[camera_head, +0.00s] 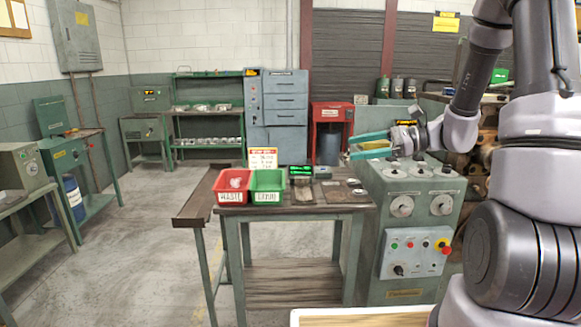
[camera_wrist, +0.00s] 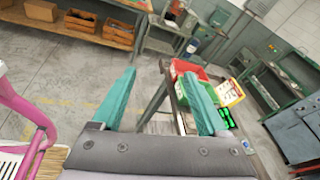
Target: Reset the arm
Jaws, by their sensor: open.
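My arm comes in from the right in the head view, and my gripper (camera_head: 352,146) is held level above the right end of the small work table, pointing left. Its two teal fingers are apart, and nothing shows between them. In the wrist view my gripper (camera_wrist: 160,98) also shows open and empty, with the concrete floor and the table edge beyond its fingertips. The spring coiler's grey-green control cabinet (camera_head: 405,285) stands below my forearm, with dials on top and a button panel in front.
The work table (camera_head: 290,212) holds a red WASTE bin (camera_head: 228,197), a green bin (camera_head: 266,198), a yellow-red sign (camera_head: 263,158) and a device with a green display (camera_head: 301,171). A light-topped surface (camera_head: 360,317) lies at the bottom edge. The floor (camera_head: 130,250) left of the table is clear.

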